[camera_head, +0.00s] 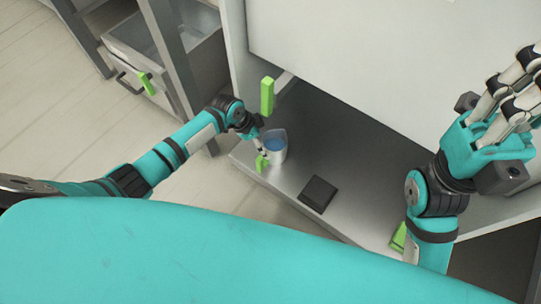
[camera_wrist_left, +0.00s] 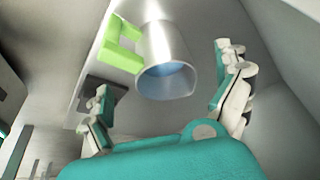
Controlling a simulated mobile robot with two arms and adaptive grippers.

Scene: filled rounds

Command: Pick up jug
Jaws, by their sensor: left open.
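The jug (camera_head: 279,155) is a grey, slightly tapered vessel with a bright green handle (camera_head: 262,163) and blue inside. My left gripper (camera_head: 259,138) is beside the jug in the head view. Its fingers (camera_wrist_left: 162,70) are spread apart in the wrist view, with the jug between and beyond them, not gripped. My right gripper (camera_head: 515,80) is raised at the right, far from the jug; its finger opening is unclear.
A dark flat square (camera_head: 318,194) lies on the shelf floor (camera_head: 290,188) right of the jug. A green upright handle (camera_head: 267,95) is close above my left gripper. A drawer unit (camera_head: 150,60) stands at the upper left. Shelf space behind the square is clear.

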